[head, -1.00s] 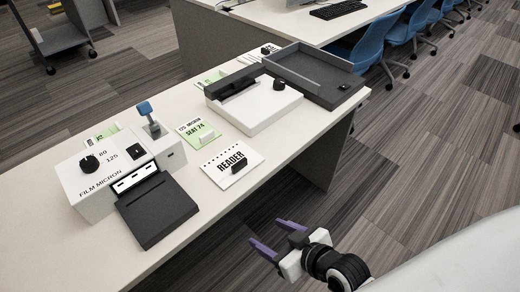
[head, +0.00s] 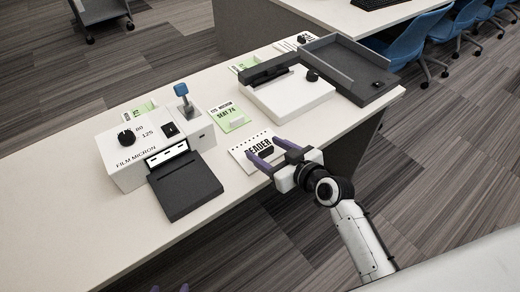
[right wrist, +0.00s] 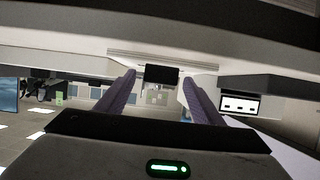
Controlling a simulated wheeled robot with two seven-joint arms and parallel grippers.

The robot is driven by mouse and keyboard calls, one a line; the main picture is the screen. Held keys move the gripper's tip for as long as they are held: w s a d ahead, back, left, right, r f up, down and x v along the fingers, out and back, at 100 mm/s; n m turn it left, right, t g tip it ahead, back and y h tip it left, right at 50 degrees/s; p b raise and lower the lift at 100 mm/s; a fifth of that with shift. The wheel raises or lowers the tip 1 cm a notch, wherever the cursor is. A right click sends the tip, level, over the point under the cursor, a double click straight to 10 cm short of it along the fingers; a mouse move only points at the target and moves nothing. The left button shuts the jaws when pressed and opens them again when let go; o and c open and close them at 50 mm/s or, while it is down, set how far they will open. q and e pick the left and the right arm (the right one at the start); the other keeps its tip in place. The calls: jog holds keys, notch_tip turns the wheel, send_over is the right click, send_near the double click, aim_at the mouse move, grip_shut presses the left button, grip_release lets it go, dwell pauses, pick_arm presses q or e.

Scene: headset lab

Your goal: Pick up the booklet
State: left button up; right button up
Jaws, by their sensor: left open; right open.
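The white booklet (head: 240,155) marked READER lies flat near the table's front edge, with punched holes along its far edge. A small black block (right wrist: 162,74) stands on it and shows between the fingers in the right wrist view. My right gripper (head: 264,156) is open. Its purple fingers reach over the booklet and cover part of it, one on each side of the block; I cannot tell whether they touch it. My left gripper (head: 170,289) shows only its purple fingertips at the bottom edge of the head view, apart and away from the booklet.
A green SEAT 74 card (head: 228,118) lies behind the booklet. The white FILM MICRON box (head: 122,171) with a dark plate (head: 186,188) stands left. A white device (head: 292,100) and a dark tray (head: 372,90) stand right. The table (head: 60,215) is bare at front left.

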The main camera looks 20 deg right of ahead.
jog(key=shift+w+a+f, duration=0.1)
jog(key=shift+w+f, duration=0.15)
jog(key=shift+w, duration=0.15)
jog(key=shift+c, duration=0.2)
jog(key=c, duration=1.1)
jog(key=shift+r, duration=0.15)
